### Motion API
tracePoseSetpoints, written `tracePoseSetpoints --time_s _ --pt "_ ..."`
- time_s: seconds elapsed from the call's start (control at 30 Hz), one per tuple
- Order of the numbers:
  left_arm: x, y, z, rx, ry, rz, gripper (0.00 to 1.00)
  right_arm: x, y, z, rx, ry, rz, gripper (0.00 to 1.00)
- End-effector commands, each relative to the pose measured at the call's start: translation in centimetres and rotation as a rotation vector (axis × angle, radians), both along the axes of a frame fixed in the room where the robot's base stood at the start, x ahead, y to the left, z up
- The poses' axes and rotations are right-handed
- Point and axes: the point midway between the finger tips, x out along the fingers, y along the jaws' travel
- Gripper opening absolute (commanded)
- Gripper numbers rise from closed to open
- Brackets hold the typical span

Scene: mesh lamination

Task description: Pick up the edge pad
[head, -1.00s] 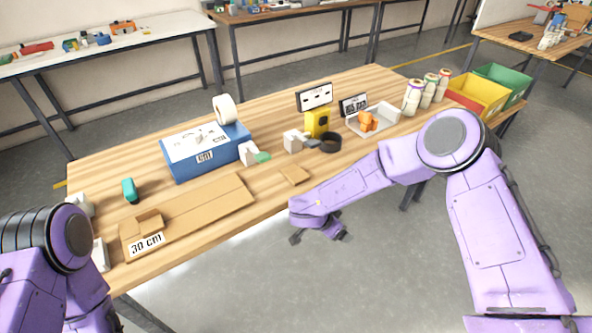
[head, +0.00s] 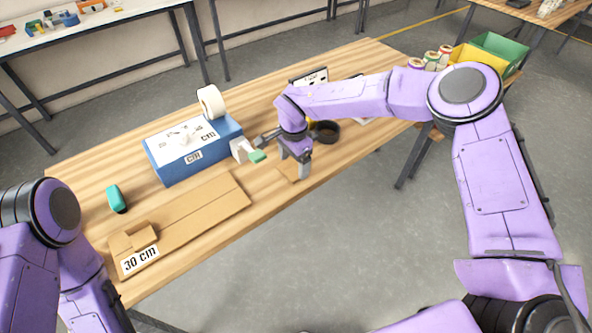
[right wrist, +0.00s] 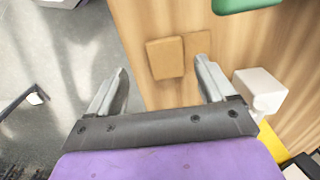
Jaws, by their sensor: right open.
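The edge pad appears as a small tan cardboard piece (head: 287,172) lying on the table near its front edge, partly hidden by my right gripper in the head view. In the right wrist view, a tan block (right wrist: 165,58) lies beside a flatter tan piece (right wrist: 197,43). My right gripper (head: 285,155) is over this spot, pointing down, open and empty. In the right wrist view its fingers (right wrist: 160,70) are wide apart, with the tan block framed between them, a little beyond the tips. My left gripper is not in view; only part of that arm shows.
A cardboard sheet labelled 30 cm (head: 190,218) lies to the left. Bins (head: 500,50) stand far right.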

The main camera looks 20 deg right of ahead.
Motion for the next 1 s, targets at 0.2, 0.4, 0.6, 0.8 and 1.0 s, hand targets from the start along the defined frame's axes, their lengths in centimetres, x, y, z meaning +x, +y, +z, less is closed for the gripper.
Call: tracePoseSetpoints --time_s 0.2,0.4,0.6,0.8,1.0 --pt "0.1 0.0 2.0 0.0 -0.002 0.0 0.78 0.4 -0.3 -3.9 -0.004 0.011 -0.002 0.83" --pt "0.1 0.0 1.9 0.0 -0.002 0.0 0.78 0.6 -0.3 -4.7 -0.004 0.011 -0.001 0.83" --pt "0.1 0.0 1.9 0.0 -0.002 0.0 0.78 0.6 -0.3 -4.7 -0.004 0.011 -0.002 0.38" --pt "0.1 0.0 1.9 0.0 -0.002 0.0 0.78 0.6 -0.3 -4.7 -0.004 0.011 -0.001 0.23" --pt "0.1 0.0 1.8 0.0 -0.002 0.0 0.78 0.6 -0.3 -4.4 -0.004 0.011 -0.002 0.23"
